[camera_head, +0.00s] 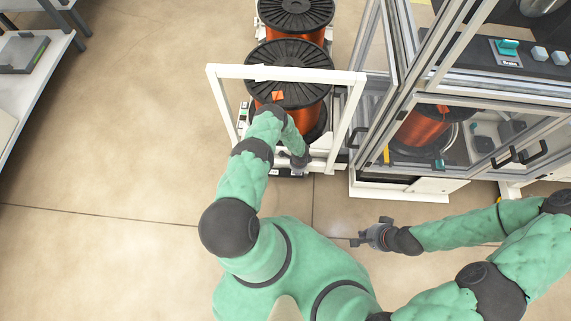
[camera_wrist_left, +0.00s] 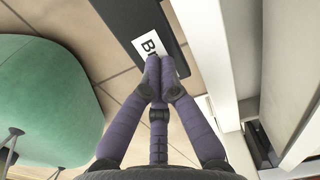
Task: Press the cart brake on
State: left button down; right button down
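The cart (camera_head: 216,100) has a white frame and carries large spools of copper wire. A white label starting with "B" (camera_wrist_left: 150,46) sits on a dark bar (camera_wrist_left: 136,16) low on the cart; my fingers hide the rest of it. My left gripper (camera_head: 303,162) is at the cart's near lower edge. In the left wrist view its two purple fingertips (camera_wrist_left: 162,76) are together at the label, with nothing seen between them; contact is unclear. Any pedal is hidden or too small to make out. My right gripper (camera_head: 357,239) hangs over bare floor, away from the cart.
A framed glass machine (camera_head: 405,60) stands right of the cart, with another copper spool (camera_head: 420,128) inside. A teal lever (camera_head: 508,46) with a label is on its panel. A shelf (camera_head: 40,75) stands far left. The floor left of the cart is clear.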

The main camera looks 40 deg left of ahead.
pick_arm(q)
jog(key=shift+f, duration=0.65)
notch_tip(320, 180, up, 8)
jog(key=p, duration=0.7)
jog(key=shift+r, duration=0.1)
